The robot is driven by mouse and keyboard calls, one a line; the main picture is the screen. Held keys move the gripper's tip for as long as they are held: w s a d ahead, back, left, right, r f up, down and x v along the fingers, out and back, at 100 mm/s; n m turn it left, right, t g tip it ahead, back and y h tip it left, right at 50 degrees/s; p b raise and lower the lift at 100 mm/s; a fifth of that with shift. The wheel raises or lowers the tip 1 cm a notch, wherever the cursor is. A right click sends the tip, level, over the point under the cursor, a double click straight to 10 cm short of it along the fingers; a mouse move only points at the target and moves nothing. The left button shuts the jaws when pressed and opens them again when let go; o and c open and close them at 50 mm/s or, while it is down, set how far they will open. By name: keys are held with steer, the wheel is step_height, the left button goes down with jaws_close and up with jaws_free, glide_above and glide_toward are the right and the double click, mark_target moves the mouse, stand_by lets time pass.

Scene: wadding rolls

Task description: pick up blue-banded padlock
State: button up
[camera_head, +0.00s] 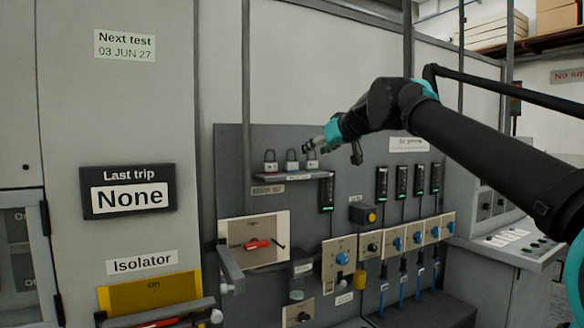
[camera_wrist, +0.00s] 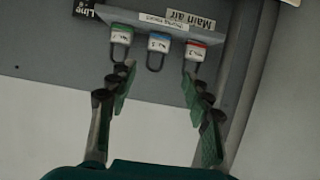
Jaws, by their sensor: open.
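The blue-banded padlock (camera_wrist: 158,43) is the middle one of three on a small shelf, white-bodied with a dark shackle. It also shows in the head view (camera_head: 292,163). In the wrist view it appears upside down, with its shackle toward my gripper (camera_wrist: 156,78). My gripper is open, with one finger on each side of the line to the blue-banded padlock. The fingertips lie just short of it in the picture, and nothing is between them. In the head view my gripper (camera_head: 316,144) is at the right end of the row, close to the right padlock.
A green-banded padlock (camera_wrist: 121,37) and a red-banded padlock (camera_wrist: 196,46) flank the blue one closely, near the fingertips. The shelf (camera_head: 290,176) projects from a grey panel (camera_head: 232,150). Switches and an isolator box (camera_head: 255,240) sit below.

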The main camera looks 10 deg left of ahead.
mark_target(293, 166)
steer(key=x, duration=1.1)
steer(key=shift+w+a+f, duration=0.15)
steer(key=shift+w, duration=0.05)
steer(key=shift+x, duration=2.55)
steer(key=shift+f, duration=0.1)
steer(key=c, duration=1)
steer(key=shift+c, duration=0.2)
step_height(293, 166, up, 20)
